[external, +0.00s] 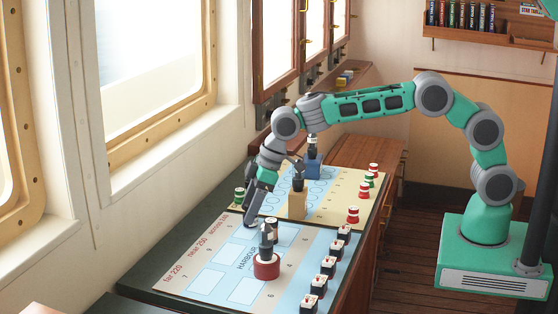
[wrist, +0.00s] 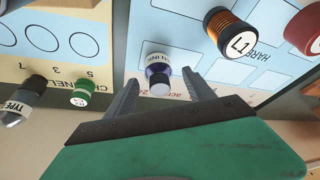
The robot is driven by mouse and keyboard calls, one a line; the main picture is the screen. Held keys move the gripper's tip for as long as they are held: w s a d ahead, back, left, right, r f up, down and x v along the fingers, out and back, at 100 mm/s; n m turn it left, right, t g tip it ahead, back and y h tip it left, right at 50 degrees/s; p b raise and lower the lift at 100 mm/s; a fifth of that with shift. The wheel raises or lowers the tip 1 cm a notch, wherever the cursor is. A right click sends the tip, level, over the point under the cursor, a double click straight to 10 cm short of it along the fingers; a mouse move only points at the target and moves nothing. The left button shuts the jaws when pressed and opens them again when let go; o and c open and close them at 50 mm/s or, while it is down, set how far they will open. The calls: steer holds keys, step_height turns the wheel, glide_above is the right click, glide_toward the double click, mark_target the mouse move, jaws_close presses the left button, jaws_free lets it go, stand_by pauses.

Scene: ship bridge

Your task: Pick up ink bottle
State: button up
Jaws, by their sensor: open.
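The ink bottle (wrist: 157,72) is small, with a pale label, a dark blue collar and a grey cap. In the wrist view it stands on the light blue board, between and just beyond the tips of my open fingers. My gripper (wrist: 162,82) is empty, one finger on each side of the bottle, and I see no contact. In the external view my gripper (external: 250,221) reaches down at the window side of the harbour board. I cannot make out the ink bottle there; the gripper seems to hide it.
A green piece (wrist: 83,92) and a bottle marked TYPE (wrist: 20,102) are at the left. Several dark pieces (external: 327,265) line the harbour board's (external: 190,278) right edge.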

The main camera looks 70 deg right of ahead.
steer(key=shift+c, duration=0.3)
jaws_close()
stand_by(0.3)
